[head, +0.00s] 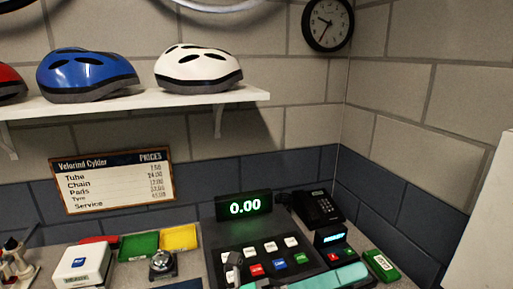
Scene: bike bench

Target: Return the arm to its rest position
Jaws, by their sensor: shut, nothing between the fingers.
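My gripper (232,267) shows low in the head view, as a small grey shape in front of the left side of the cash register's keys. It is shut, with nothing seen in it. A teal bar to its right, along the bottom edge, looks like part of my arm. The cash register (283,243) has a dark body, coloured and white keys and a display (245,206) reading 0.00. The bottom edge cuts off the view, so most of my arm is hidden.
A card terminal (331,237), black phone (317,207) and green box (381,265) stand to the right. A bell (163,265), white box (83,265) and coloured pads (139,245) stand left. Helmets (198,68) sit on a wall shelf (150,102). A white panel (488,220) rises at right.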

